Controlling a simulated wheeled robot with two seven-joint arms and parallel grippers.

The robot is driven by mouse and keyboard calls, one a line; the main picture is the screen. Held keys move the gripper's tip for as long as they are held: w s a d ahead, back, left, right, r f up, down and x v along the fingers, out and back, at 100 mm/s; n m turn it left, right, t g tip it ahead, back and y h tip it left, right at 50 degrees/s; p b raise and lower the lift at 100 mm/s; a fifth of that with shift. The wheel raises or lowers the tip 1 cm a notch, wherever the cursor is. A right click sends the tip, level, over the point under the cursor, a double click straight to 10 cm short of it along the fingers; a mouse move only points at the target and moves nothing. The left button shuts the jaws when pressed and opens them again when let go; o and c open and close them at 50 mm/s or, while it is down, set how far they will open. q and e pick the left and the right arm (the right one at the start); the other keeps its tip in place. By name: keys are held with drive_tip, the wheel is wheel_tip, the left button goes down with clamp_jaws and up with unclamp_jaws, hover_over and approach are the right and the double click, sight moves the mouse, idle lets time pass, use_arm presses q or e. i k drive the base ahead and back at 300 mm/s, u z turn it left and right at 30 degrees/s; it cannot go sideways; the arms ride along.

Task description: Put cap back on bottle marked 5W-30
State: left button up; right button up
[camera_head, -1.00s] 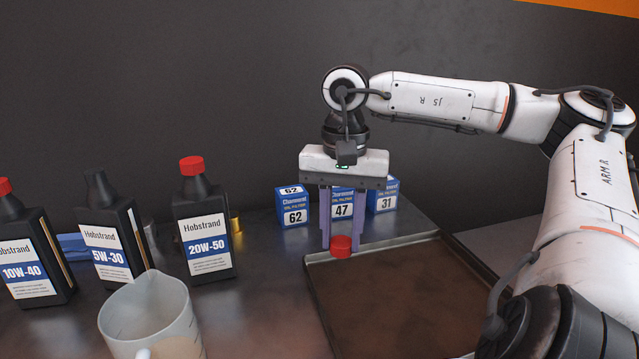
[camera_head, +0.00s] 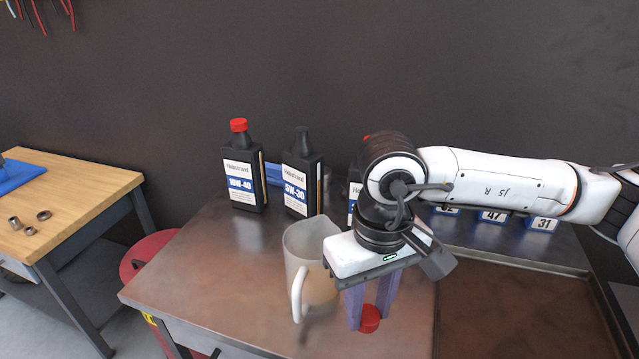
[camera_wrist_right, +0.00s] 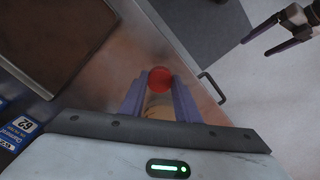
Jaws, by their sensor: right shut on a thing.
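The 5W-30 bottle (camera_head: 301,175) stands upright on the metal bench in the head view, black with a blue and white label. Its dark neck (camera_head: 302,138) has no cap. My right gripper (camera_head: 371,312) is shut on a red cap (camera_head: 369,319), held at its fingertips to the right of and nearer than the bottle. The cap also shows between the fingers in the right wrist view (camera_wrist_right: 160,79). My left gripper (camera_wrist_right: 275,35) shows at the wrist view's upper right, its fingers apart and empty. It is outside the head view.
A translucent jug (camera_head: 301,255) stands close left of my right gripper, in front of the bottle. The red-capped 10W-40 bottle (camera_head: 242,170) is to the left. My arm mostly hides the 20W-50 bottle (camera_head: 353,190). A brown-bottomed tray (camera_head: 500,310) and filter boxes (camera_head: 492,216) are right.

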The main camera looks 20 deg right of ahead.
sight(302, 168)
drive_tip(key=z, duration=1)
drive_tip(key=k, duration=0.6)
